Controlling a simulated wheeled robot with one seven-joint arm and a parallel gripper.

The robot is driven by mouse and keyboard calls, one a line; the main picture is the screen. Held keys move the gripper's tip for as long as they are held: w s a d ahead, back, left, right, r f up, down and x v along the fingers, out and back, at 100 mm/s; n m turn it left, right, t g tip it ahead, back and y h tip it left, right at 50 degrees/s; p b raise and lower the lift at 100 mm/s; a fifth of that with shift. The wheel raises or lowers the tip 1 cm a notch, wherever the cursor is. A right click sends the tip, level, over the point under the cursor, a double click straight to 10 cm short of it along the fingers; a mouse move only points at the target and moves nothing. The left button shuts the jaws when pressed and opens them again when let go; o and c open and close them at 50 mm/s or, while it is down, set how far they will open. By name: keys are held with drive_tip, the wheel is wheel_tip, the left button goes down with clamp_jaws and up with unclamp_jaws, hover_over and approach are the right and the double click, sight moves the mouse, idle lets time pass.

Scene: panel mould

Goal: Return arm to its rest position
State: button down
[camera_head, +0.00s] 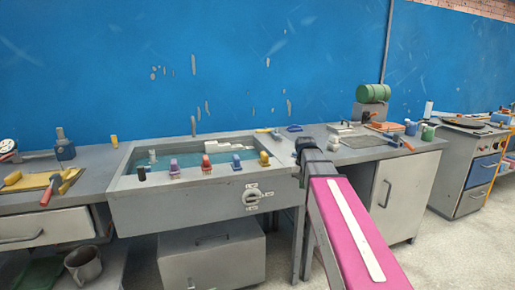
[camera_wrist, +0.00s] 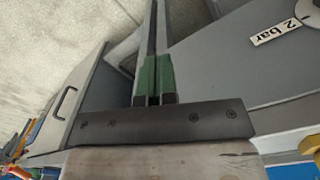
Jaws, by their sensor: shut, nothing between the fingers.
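My arm, with its pink link, reaches up from the lower right in the head view. Its dark end is beside the right end of the grey panel mould (camera_head: 200,210). My gripper (camera_wrist: 154,76) shows in the wrist view with its two green-padded fingers together and nothing between them. In the head view my own arm and wrist hide the fingers. A "2 bar" label (camera_wrist: 274,34) shows at the upper right of the wrist view, apart from the fingers.
Several coloured knobs, including a red one (camera_head: 206,162), line the mould's front edge. A round dial (camera_head: 251,197) is on its front. A bench cabinet (camera_head: 408,195) stands right of my arm. A workbench (camera_head: 95,165) with tools is at the left. Open floor shows at the lower right.

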drive_tip(key=s+f, duration=0.8)
drive_tip(key=f, duration=0.3)
drive_tip(key=s+f+n, duration=0.1)
drive_tip(key=s+f, duration=0.7)
drive_tip(key=f, duration=0.3)
drive_tip(key=shift+s+f+n, duration=0.2)
drive_tip(key=shift+s+n, duration=0.1)
drive_tip(key=shift+s, duration=0.1)
